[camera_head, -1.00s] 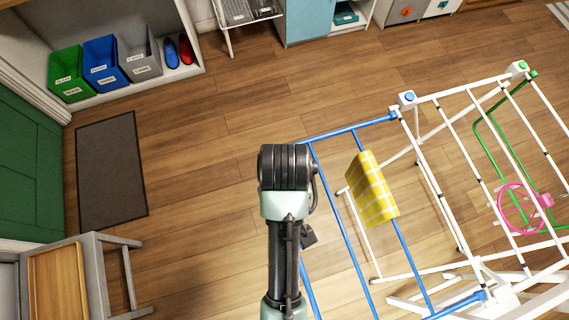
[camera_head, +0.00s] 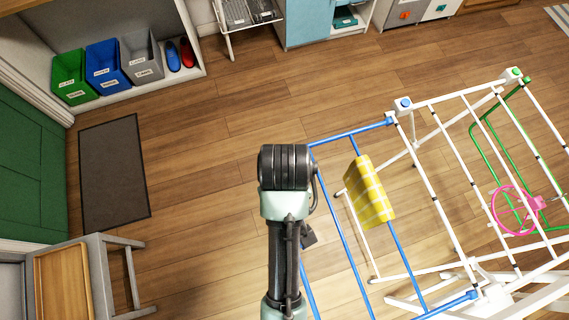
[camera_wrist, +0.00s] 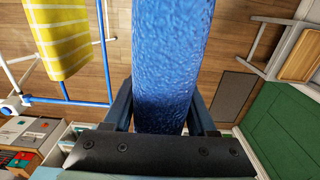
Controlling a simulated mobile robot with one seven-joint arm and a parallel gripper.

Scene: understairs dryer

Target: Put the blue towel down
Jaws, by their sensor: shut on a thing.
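My gripper (camera_wrist: 160,115) is shut on the blue towel (camera_wrist: 170,60) in the wrist view. The towel is a textured blue strip running from between the fingers to the top edge of that picture; its far end is out of frame. In the head view the towel does not show, and my arm hides the gripper, with only a small dark part beside the arm. The drying rack's blue rails (camera_head: 345,225) pass just right of my arm. Whether the towel touches the rack cannot be told.
A yellow checked cloth (camera_head: 369,192) hangs on a blue rail; it also shows in the wrist view (camera_wrist: 62,35). A pink ring (camera_head: 493,212) is on the rack's right part. Labelled bins (camera_head: 103,66) stand upper left, a wooden-topped stand (camera_head: 62,285) lower left.

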